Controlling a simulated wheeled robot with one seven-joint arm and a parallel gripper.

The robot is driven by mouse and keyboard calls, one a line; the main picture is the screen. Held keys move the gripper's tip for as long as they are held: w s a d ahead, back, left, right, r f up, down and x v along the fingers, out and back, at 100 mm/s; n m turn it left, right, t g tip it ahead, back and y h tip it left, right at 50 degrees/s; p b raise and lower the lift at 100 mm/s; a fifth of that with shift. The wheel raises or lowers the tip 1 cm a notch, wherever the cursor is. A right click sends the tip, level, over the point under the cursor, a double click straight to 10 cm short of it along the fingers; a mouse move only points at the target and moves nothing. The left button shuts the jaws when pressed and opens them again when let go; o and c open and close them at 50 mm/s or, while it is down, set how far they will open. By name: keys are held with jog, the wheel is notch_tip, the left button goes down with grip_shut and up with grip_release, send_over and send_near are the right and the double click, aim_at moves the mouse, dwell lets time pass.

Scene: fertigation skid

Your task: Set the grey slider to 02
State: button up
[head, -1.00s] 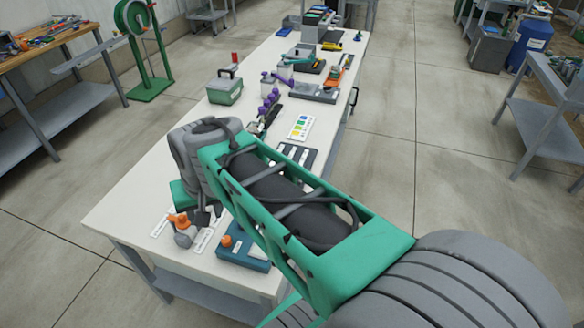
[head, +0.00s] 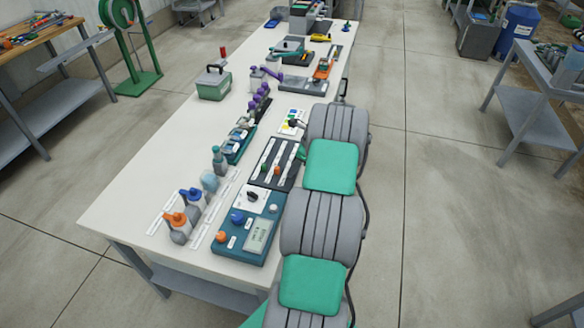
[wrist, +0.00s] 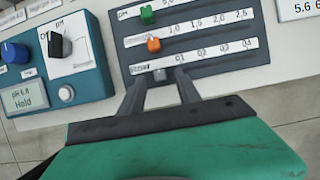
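The slider panel (wrist: 195,35) is dark grey with white scale strips, and fills the upper middle of the wrist view. The grey slider (wrist: 160,74) is at the left end of the lowest strip, left of the first printed mark. The 02 mark (wrist: 202,52) is further right on that strip. My gripper (wrist: 160,82) is open, its two dark fingers on either side of the grey slider; contact cannot be told. In the head view the panel (head: 284,158) lies beside my arm, and my arm hides part of it and the gripper.
A green slider (wrist: 147,14) and an orange slider (wrist: 154,44) sit on the strips above. A teal controller (wrist: 90,85) with knobs stands left of the panel. Bottles (head: 180,226) stand on the white bench.

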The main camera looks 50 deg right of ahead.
jog(key=shift+x, duration=1.15)
grip_shut()
dwell(0.5)
